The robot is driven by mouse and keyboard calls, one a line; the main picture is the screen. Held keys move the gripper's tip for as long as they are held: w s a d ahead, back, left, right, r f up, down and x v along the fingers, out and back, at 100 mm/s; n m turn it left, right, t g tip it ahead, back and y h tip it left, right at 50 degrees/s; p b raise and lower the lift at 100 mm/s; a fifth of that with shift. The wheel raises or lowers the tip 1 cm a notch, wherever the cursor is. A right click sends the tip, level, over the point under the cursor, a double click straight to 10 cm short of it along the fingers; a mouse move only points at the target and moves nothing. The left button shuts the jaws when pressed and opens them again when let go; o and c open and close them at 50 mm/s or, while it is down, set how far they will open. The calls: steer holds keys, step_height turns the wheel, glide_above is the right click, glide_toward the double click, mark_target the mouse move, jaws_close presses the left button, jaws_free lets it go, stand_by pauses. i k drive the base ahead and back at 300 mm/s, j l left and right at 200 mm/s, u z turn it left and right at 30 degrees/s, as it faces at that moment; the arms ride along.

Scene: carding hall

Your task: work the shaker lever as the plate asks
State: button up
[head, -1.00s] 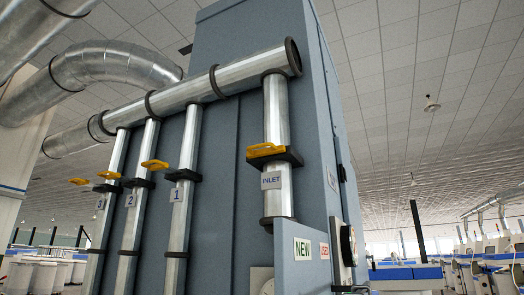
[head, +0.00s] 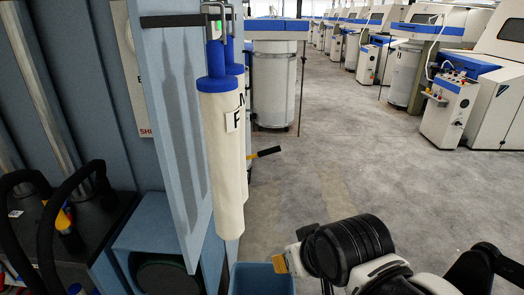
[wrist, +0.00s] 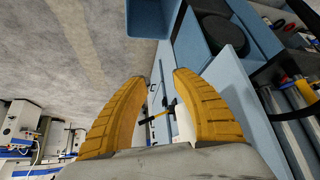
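The shaker lever (head: 265,152) shows in the head view as a short yellow stem with a black grip. It sticks out to the right from behind the hanging filter sleeves; its base is hidden. In the wrist view a small lever with yellow and black parts (wrist: 156,115) shows beyond and between my fingers. A pale plate (head: 137,80) on the cabinet is mostly hidden by the open panel; its wording cannot be read. My gripper (wrist: 160,75) is open and empty, apart from the lever. One yellow finger (head: 280,264) shows low in the head view.
Cream sleeves with blue caps (head: 222,150) hang on the blue panel (head: 172,110). A blue bin (head: 262,280) stands below. Black hoses (head: 50,215) are at left. A white can (head: 273,90) stands behind the lever. The grey floor (head: 380,180) right of it is clear.

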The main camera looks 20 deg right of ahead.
mark_target(271, 150)
steer(key=i+l+u, duration=0.15)
steer(key=l+u, duration=0.15)
steer(key=l, duration=0.85)
steer(key=l+u, duration=0.3)
steer(key=l, duration=0.85)
steer(key=i+l+u, duration=0.25)
steer(key=i, duration=0.35)
steer(key=i+l+u, duration=0.25)
steer(key=i+l, duration=0.3)
